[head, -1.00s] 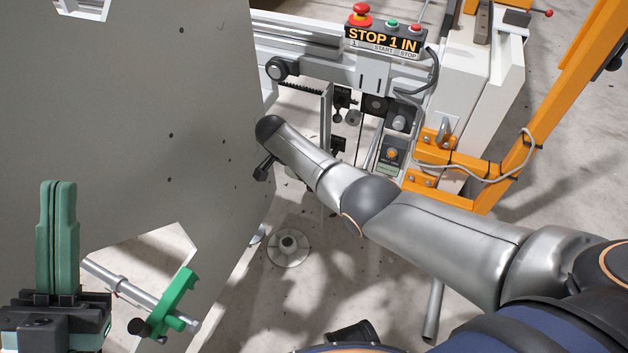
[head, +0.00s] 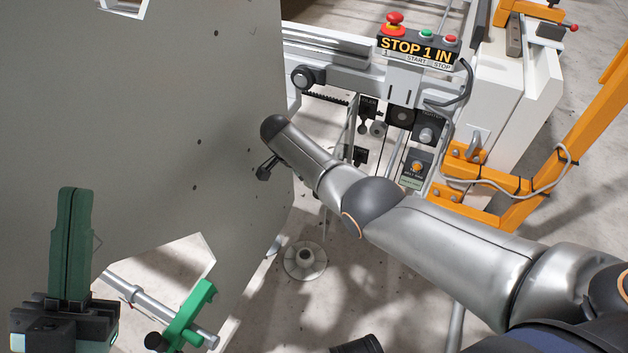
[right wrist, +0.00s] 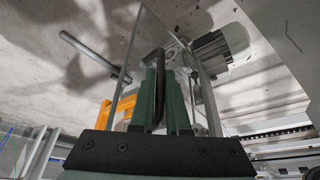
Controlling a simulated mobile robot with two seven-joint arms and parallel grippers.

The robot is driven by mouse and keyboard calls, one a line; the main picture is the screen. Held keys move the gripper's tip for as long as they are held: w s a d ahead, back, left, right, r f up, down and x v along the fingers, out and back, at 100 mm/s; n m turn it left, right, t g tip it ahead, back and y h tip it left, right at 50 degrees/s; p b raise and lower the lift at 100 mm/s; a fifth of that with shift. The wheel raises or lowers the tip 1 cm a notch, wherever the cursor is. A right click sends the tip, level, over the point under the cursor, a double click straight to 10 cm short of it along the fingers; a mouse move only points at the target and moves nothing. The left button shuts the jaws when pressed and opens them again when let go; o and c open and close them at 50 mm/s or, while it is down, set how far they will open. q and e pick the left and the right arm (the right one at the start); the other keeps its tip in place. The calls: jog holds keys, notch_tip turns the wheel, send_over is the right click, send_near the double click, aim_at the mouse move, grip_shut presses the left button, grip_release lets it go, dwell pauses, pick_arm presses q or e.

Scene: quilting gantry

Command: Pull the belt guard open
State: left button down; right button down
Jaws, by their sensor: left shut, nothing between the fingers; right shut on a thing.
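My right gripper (right wrist: 161,82) shows in the right wrist view, its green fingers shut around a dark upright bar (right wrist: 159,62), which looks like a handle. A clear, thin-edged panel (right wrist: 147,38) stands at the bar and looks like the belt guard; how far open it is I cannot tell. In the head view my right arm reaches in from the right to the edge of a big grey plate, and its gripper is hidden. My left gripper (head: 73,195) is at lower left in front of the plate, its green fingers shut and empty.
The grey plate (head: 150,110) fills the left of the head view. A control box (head: 415,50) with a red stop button sits on the rail. An orange frame (head: 545,185) stands at right. A green clamp (head: 190,318) on a rod is near my left gripper.

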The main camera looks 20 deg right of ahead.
jog(key=shift+d, duration=0.1)
jog(key=c, duration=0.9)
grip_release()
pick_arm(q)
notch_tip(320, 180, up, 6)
jog(key=p, duration=0.6)
jog(key=shift+s+a+r+m+t, duration=0.15)
jog(key=shift+a+m+t, duration=0.15)
jog(key=shift+a+m, duration=0.1)
pick_arm(e)
jog(key=v, duration=1.2)
jog(key=shift+r, duration=0.3)
pick_arm(q)
jog(key=shift+d, duration=0.1)
